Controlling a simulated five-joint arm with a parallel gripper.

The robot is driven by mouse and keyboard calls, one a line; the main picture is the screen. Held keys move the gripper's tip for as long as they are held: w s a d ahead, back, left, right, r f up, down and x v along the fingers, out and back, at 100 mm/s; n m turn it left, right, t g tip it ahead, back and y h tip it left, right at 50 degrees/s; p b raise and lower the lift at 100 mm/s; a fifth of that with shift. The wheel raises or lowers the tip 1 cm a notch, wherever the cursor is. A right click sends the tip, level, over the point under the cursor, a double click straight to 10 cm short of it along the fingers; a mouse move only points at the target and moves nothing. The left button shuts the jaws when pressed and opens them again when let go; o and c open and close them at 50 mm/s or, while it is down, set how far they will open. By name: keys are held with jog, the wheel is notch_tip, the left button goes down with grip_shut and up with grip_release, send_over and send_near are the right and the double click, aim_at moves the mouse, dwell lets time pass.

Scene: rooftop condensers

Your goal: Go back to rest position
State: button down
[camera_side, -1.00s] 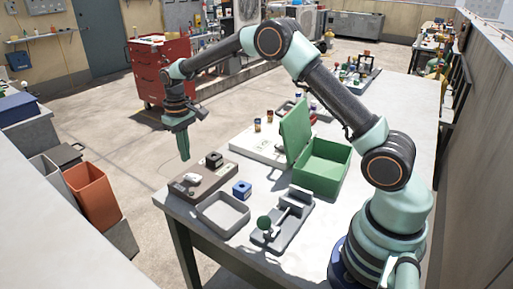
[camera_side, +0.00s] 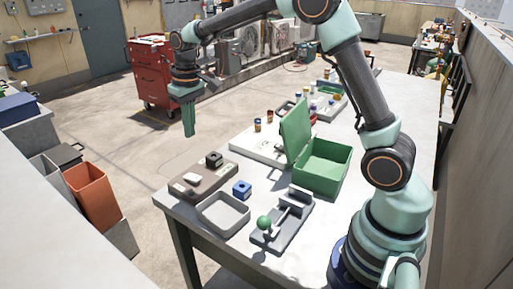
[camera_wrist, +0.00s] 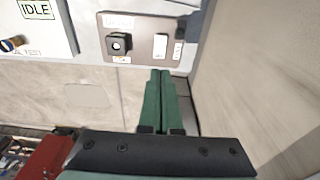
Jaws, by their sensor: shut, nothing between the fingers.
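My gripper (camera_side: 189,120) is shut and empty. In the side view it hangs in the air, fingers down, beyond the left edge of the table. It also shows in the wrist view (camera_wrist: 160,75), with its two green fingers together, their tips near the edge of the brown panel. The brown panel (camera_side: 218,180) with a black socket block (camera_side: 213,158) and a white switch (camera_side: 192,178) lies at the table's left corner. The fingers touch nothing in the side view.
A red tool cabinet (camera_side: 150,80) stands behind on the floor.

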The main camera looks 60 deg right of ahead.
jog(key=s+r+t, duration=0.2)
jog(key=s+r, duration=0.5)
jog(key=s, duration=0.3)
jog(key=s+t, duration=0.2)
jog(key=s, duration=0.9)
jog(key=shift+f, duration=0.35)
